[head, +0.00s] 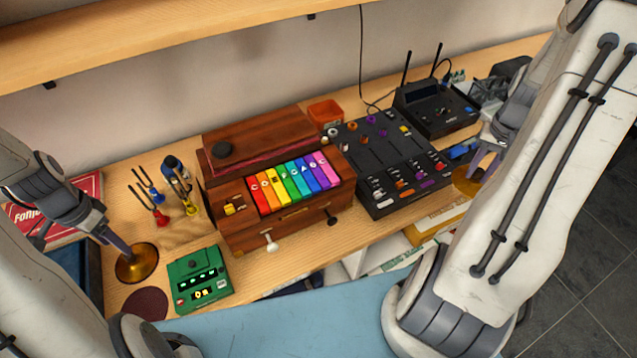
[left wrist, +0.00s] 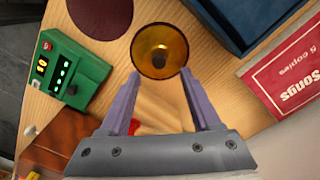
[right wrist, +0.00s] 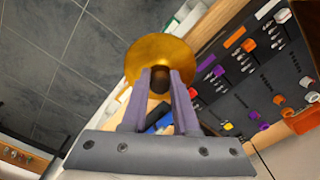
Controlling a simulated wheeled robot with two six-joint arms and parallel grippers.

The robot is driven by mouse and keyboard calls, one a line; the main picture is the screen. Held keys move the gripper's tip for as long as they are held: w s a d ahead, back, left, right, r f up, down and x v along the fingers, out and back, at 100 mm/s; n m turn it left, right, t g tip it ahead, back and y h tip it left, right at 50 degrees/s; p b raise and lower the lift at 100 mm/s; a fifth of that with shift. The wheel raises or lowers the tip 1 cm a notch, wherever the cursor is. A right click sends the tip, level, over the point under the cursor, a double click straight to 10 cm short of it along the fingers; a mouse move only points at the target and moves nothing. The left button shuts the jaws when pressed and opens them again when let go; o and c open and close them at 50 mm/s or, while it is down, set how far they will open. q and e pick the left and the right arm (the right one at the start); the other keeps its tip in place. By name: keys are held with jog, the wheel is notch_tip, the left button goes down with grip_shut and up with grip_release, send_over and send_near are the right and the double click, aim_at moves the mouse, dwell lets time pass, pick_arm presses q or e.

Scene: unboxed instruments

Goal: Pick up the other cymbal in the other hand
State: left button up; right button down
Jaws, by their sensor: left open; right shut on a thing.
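One brass cymbal (head: 137,263) with a dark knob lies on the wooden desk at the left, and it also shows in the left wrist view (left wrist: 160,50). My left gripper (head: 117,250) is open over it. In the left wrist view the fingers (left wrist: 160,85) stand apart on either side of the cymbal's near edge, with the knob beyond the tips. The second cymbal (right wrist: 160,50) is in my right gripper (right wrist: 160,75), which is shut on its dark knob. In the head view this cymbal (head: 466,181) is partly hidden by my right arm, near the desk's front edge.
A green metronome-like box (head: 199,281) and a dark round pad (head: 146,304) are close to the left cymbal. Colourful tuning forks (head: 160,195) stand behind it. A wooden xylophone box (head: 280,205) and black mixer (head: 388,160) fill the middle. A red box (head: 45,222) lies far left.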

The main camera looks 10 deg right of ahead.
aim_at(132, 259)
pick_arm(q)
jog(key=shift+f, duration=0.8)
pick_arm(e)
jog(key=shift+r, duration=0.25)
pick_arm(q)
notch_tip(132, 259, down, 4)
jog(key=shift+s+f+p, duration=0.1)
jog(key=shift+p, duration=0.95)
pick_arm(e)
jog(key=shift+r, duration=0.95)
pick_arm(q)
jog(key=shift+f, duration=0.6)
jog(key=shift+d, duration=0.1)
grip_shut()
